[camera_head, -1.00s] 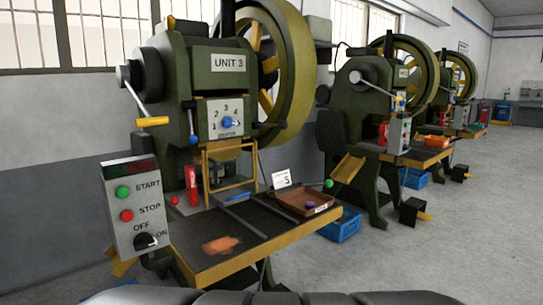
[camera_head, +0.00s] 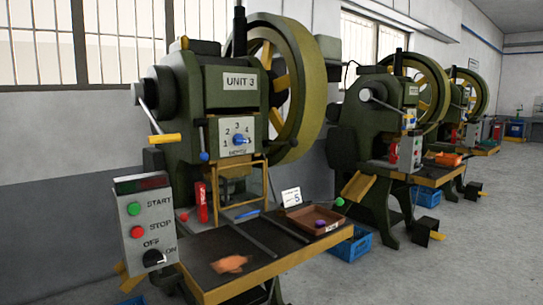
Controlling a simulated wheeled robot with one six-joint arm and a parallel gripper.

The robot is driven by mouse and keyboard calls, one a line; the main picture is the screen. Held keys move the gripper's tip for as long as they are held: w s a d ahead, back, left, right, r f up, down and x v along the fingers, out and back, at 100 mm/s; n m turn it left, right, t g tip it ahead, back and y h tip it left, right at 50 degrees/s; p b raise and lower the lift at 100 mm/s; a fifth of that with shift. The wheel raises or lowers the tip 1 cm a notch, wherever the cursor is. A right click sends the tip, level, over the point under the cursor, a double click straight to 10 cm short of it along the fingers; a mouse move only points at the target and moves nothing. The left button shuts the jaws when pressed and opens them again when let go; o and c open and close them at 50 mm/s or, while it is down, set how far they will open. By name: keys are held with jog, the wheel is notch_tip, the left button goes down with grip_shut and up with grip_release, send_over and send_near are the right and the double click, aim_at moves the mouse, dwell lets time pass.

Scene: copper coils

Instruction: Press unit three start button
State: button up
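The Unit 3 press (camera_head: 222,108) stands left of centre, dark green with a "UNIT 3" label. Its grey control box (camera_head: 147,225) is at the lower left. On the box are a green START button (camera_head: 134,209), a red STOP button (camera_head: 167,233) below it, and a black OFF/ON knob (camera_head: 154,258) at the bottom. The knob's exact setting is too small to tell. A small dark display (camera_head: 140,183) with faint red and green marks tops the box. My gripper is not in view.
The press table (camera_head: 220,289) with yellow edges juts toward me, bearing a brown tray (camera_head: 315,220). A blue crate (camera_head: 350,245) sits on the floor beside it. More presses (camera_head: 390,140) stand along the wall at right. Open floor (camera_head: 480,240) lies at the right.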

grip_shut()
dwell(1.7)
